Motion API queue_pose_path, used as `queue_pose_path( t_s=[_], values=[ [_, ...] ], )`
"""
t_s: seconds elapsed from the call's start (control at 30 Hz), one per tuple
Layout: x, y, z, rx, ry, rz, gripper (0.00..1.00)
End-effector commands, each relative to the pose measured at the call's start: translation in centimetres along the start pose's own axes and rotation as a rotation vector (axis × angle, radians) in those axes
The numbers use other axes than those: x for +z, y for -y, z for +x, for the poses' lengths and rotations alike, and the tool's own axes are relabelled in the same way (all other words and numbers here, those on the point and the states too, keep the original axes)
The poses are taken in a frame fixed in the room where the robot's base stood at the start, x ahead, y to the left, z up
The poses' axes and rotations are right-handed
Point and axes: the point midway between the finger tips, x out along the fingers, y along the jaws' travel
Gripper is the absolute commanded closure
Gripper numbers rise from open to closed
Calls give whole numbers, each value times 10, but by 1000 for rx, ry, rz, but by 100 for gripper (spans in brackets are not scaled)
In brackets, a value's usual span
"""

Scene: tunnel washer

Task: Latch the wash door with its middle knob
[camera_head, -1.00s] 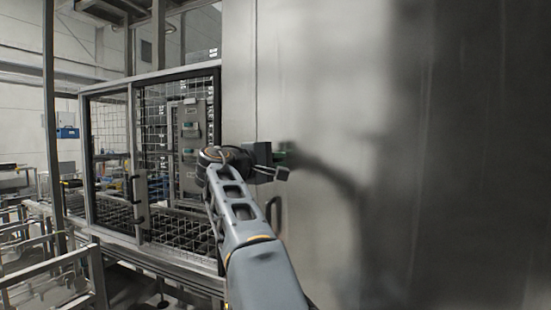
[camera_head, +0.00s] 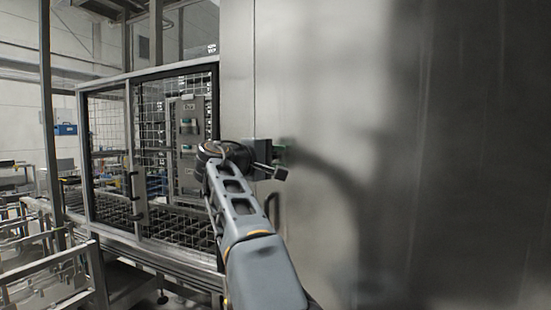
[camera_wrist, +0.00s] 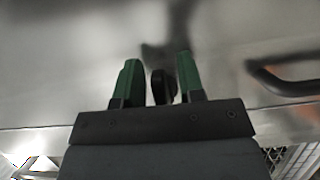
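The wash door (camera_head: 330,110) is a large, flat, shiny metal panel filling the right of the head view; it also fills most of the wrist view (camera_wrist: 80,60). My gripper (camera_head: 279,158) is close against the door near its left edge. In the wrist view my gripper (camera_wrist: 158,72) has two green fingers spread apart. A dark round knob (camera_wrist: 161,88) lies between them, nearer the right finger, with a clear gap at the left finger. Whether the right finger touches it I cannot tell. The knob is hidden in the head view.
A dark bar handle (camera_wrist: 285,82) is on the door to the right of the fingers in the wrist view; it shows below my gripper in the head view (camera_head: 272,208). A mesh fence (camera_head: 150,165) stands left of the door. Metal racks (camera_head: 45,270) are at lower left.

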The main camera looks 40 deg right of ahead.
Motion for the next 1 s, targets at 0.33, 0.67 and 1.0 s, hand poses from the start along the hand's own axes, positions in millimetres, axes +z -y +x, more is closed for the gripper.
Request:
queue_pose_path(
  t_s=[0.33, 0.67, 1.0],
  values=[
    [-1, 0, -6, 1, -4, 0, 62],
    [-1, 1, -66, 2, -7, 0, 62],
    [0, 0, -122, 1, -5, -1, 62]
  ],
)
